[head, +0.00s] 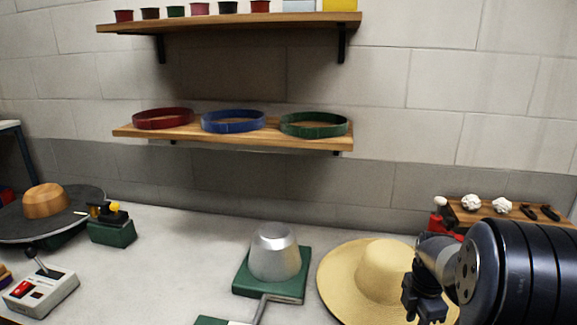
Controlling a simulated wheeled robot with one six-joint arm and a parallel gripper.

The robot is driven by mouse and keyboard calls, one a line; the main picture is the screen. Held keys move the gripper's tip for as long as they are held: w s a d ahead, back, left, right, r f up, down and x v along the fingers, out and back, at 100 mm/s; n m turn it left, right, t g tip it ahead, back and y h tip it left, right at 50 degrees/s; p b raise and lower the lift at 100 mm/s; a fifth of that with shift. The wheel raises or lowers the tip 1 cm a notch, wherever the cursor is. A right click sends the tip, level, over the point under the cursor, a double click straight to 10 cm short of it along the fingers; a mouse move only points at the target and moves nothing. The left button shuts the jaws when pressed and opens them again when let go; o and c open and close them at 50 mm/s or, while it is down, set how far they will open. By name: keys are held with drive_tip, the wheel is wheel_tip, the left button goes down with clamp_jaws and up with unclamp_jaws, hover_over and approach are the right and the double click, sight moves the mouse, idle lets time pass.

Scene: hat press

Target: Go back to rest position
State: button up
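My arm comes in from the right edge. My gripper (425,308) is a small black shape at its end, pointing down. It overlaps the right part of a straw hat (376,268) in the picture. The hat lies brim down on the grey table. I cannot tell whether the gripper touches the brim or is above it. Its fingers are small and dark, and I cannot see whether they are open or hold anything.
A silver metal form (274,252) stands on a green base at the middle. At left are a round dark plate (75,222) with a wooden block, and a control box (42,293) with a lever. Shelves hold coloured bands (232,121). Table between left items and form is clear.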

wheel_tip(320, 180, up, 9)
drive_tip(key=p, duration=0.6)
drive_tip(key=shift+f, duration=0.15)
